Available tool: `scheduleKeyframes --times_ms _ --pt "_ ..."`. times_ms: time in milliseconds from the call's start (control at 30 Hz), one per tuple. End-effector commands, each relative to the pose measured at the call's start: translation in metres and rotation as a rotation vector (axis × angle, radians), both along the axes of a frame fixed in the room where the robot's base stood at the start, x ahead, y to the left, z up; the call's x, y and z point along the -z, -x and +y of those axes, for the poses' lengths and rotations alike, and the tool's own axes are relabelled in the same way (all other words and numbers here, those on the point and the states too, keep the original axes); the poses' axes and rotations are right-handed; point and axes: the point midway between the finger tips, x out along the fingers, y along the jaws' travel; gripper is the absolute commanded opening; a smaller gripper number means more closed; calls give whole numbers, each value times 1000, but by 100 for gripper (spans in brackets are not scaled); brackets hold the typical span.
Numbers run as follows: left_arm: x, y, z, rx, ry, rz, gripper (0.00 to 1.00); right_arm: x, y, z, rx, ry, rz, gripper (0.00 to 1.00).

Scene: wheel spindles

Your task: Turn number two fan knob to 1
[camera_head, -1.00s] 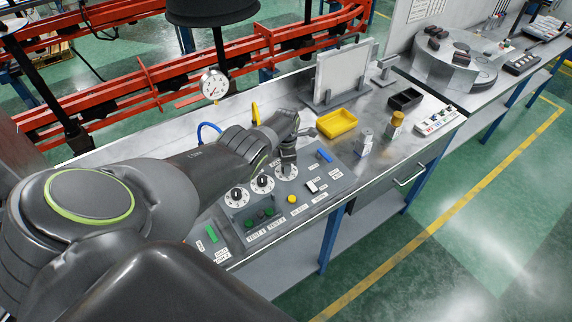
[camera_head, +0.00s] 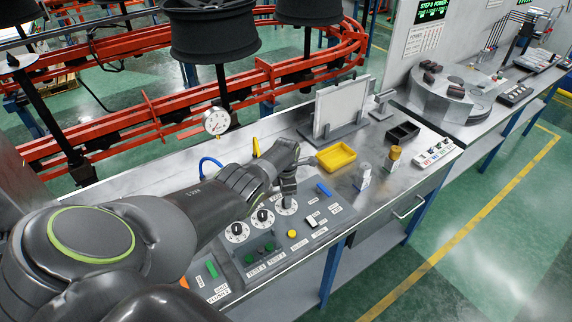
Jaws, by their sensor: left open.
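Three round white dials with dark knobs sit in a row on the grey control panel (camera_head: 318,228): a left knob (camera_head: 237,230), a middle knob (camera_head: 262,217) and a right knob (camera_head: 286,207). Their small labels are unreadable, so I cannot tell which one is marked as number two fan. My left gripper (camera_head: 288,198) is open and points down at the right dial, with its fingertips at that knob and partly hiding it. I cannot tell whether they touch it. The left and middle knobs are clear of the fingers. My right gripper is not in view.
Green buttons (camera_head: 260,250), a yellow button (camera_head: 292,234) and a blue piece (camera_head: 324,190) lie around the dials. A red conveyor rail (camera_head: 120,140) runs along the back.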

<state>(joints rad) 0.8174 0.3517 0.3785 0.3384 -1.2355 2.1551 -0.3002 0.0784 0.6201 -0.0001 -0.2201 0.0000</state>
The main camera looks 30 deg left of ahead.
Motion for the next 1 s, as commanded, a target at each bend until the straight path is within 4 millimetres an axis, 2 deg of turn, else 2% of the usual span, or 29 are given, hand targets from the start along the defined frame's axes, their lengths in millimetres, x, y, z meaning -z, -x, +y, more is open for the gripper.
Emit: scheduleKeyframes --times_ms 433,600,1000 --pt "-31 0 1 0 -1 -3 52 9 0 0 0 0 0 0" --pt "-62 0 1 0 -2 -4 52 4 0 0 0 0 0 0" --pt "-128 -1 1 0 -2 -5 52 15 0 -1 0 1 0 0"
